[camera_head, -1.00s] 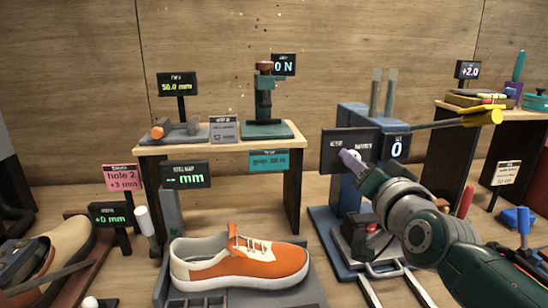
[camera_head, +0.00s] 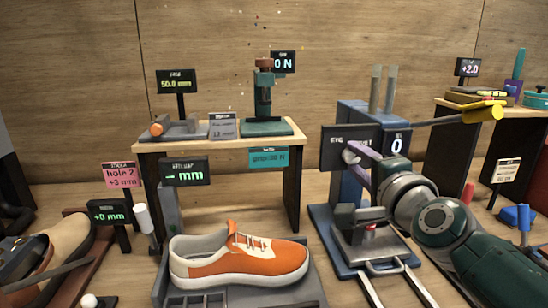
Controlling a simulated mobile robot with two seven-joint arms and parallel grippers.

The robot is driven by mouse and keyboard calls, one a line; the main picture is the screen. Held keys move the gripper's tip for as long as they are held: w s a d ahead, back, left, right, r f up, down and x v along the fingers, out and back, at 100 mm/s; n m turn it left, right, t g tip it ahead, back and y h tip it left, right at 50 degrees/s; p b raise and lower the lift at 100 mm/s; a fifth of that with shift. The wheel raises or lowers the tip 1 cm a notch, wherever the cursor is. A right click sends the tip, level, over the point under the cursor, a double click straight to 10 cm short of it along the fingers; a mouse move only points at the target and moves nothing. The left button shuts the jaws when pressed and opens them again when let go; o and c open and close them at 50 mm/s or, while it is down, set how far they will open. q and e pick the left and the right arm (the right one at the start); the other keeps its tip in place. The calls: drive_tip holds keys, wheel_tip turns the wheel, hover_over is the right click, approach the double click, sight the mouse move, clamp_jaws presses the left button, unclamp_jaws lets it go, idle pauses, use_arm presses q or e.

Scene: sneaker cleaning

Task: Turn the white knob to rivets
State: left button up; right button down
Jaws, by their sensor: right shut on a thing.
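The white knob (camera_head: 349,154) sits on the front of a dark panel (camera_head: 333,138) of the blue press (camera_head: 350,118), right of centre. Lettering starting with "EYE" shows on the panel; the rest is covered by my gripper. My right gripper (camera_head: 357,150), with purple fingers, is shut on the knob. Its arm comes in from the lower right and hides part of the press. My left gripper is not in view.
An orange and white sneaker (camera_head: 240,262) stands on a grey holder in front. A wooden shelf (camera_head: 210,145) with small devices stands behind it. A second shelf (camera_head: 462,108) stands at right.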

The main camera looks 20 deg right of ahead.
drive_tip(key=shift+m, duration=0.5)
drive_tip(key=c, duration=0.5)
unclamp_jaws()
drive_tip(key=v, duration=1)
drive_tip(key=shift+p, duration=0.4)
